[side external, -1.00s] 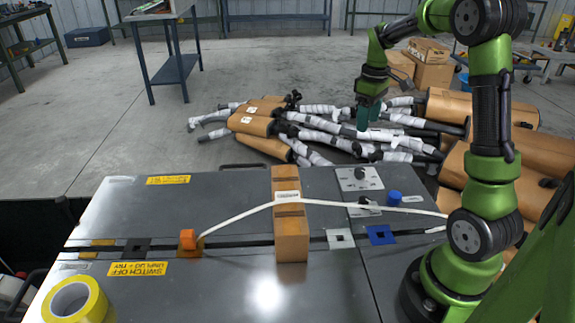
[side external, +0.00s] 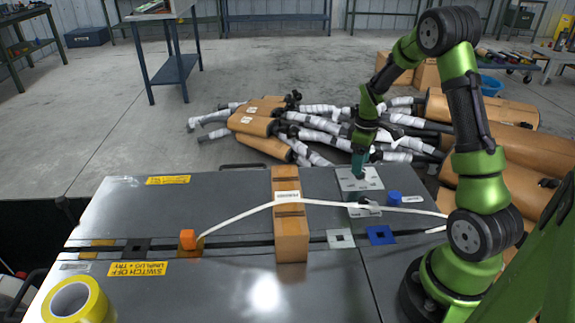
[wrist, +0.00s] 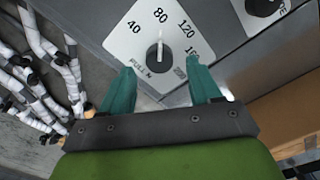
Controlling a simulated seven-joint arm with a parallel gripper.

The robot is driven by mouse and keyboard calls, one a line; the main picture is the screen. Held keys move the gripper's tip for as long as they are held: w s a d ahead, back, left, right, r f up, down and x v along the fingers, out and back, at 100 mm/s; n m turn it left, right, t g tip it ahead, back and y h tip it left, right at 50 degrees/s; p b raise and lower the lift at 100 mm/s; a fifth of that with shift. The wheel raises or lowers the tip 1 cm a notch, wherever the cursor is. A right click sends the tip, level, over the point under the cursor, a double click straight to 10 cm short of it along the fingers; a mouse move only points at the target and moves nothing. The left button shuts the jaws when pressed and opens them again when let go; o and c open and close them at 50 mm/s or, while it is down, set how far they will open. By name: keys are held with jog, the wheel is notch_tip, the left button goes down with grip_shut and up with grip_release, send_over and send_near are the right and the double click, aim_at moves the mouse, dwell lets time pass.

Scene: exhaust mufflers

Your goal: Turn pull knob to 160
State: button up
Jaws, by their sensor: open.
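The pull knob (wrist: 158,55) is a dark round dial on a white plate (wrist: 130,38) marked 40, 80, 120 and 160. Its white pointer aims about at 80 in the wrist view. My gripper (wrist: 160,68) is open, with one teal finger on each side below the knob in that picture; I cannot tell whether either touches it. In the side external view my gripper (side external: 358,166) points down over the upper plate (side external: 370,180) on the machine top, and the knob is largely hidden there.
A second knob (wrist: 262,6) sits on the neighbouring plate. A blue button (side external: 394,198), a white strap (side external: 240,214) and a cardboard-coloured block (side external: 291,235) are on the metal table (side external: 220,190). Wrapped mufflers (side external: 262,122) lie on the floor beyond.

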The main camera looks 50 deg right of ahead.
jog(key=shift+f, duration=1.2)
jog(key=c, duration=1)
jog(key=shift+c, duration=0.2)
